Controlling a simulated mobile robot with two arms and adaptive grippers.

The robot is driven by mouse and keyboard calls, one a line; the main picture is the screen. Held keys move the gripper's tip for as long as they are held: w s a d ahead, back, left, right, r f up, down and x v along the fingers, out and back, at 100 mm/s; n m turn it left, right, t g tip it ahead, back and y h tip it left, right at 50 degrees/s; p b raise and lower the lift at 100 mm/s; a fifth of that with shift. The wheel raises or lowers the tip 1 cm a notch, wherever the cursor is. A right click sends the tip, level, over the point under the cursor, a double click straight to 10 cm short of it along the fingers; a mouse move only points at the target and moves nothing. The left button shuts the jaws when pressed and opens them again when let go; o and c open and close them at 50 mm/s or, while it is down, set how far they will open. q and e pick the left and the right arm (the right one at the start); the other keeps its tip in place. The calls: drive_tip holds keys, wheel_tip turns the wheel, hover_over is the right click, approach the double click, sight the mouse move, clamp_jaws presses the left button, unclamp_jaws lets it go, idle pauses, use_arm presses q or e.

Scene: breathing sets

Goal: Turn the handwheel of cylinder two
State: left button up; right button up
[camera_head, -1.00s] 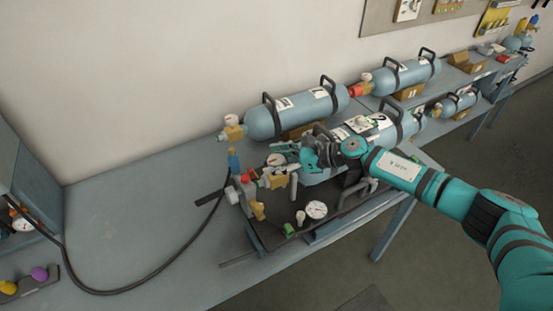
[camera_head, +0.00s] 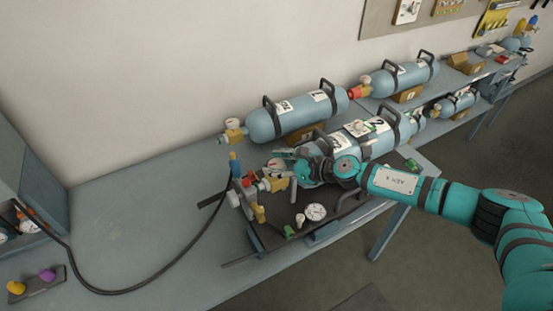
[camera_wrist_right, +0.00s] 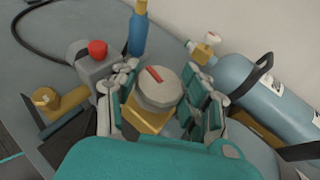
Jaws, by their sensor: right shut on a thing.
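A blue-grey cylinder (camera_head: 360,136) lies on the bench at the centre, partly behind my right arm. My right gripper (camera_head: 284,168) is at this valve. In the right wrist view the fingers of my right gripper (camera_wrist_right: 160,92) stand on both sides of the handwheel and are shut on it. My left gripper is not in view.
Another cylinder (camera_head: 296,115) lies behind, near the wall. A fitting block with a red knob (camera_wrist_right: 97,48) and a blue-handled part (camera_wrist_right: 137,35) stand close to the valve. A pressure gauge (camera_head: 316,212) sits in front.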

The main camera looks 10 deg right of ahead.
drive_tip(key=shift+a+r+m+t+h+p, duration=0.15)
drive_tip(key=shift+m+t+h+p, duration=0.15)
drive_tip(key=shift+m+t+h, duration=0.8)
drive_tip(key=m+t+h, duration=0.1)
drive_tip(key=m+h, duration=0.1)
drive_tip(key=m+t+h, duration=0.1)
drive_tip(key=m+h, duration=0.2)
drive_tip(key=shift+s+f+m+h, duration=0.1)
drive_tip(key=shift+f+m+h, duration=0.1)
drive_tip(key=shift+m+h, duration=0.1)
drive_tip(key=m+h, duration=0.4)
drive_tip(key=h, duration=0.1)
drive_tip(key=m+g+h, duration=0.1)
drive_tip(key=m+h, duration=0.3)
drive_tip(key=m+g+h+b, duration=0.1)
drive_tip(key=m+g+h, duration=0.1)
drive_tip(key=shift+m+h, duration=0.4)
drive_tip(key=shift+f+m+g+h+b, duration=0.1)
drive_tip(key=shift+m+g+h+b, duration=0.7)
drive_tip(key=shift+m+b, duration=0.1)
drive_tip(key=m+g+h+b, duration=0.1)
drive_tip(key=m+g+b, duration=0.1)
drive_tip(key=b, duration=0.1)
drive_tip(key=shift+m+g+h, duration=0.3)
drive_tip(key=shift+r+m+g+h+b, duration=0.3)
drive_tip(key=shift+m+g+b, duration=0.45)
drive_tip(key=shift+b, duration=0.25)
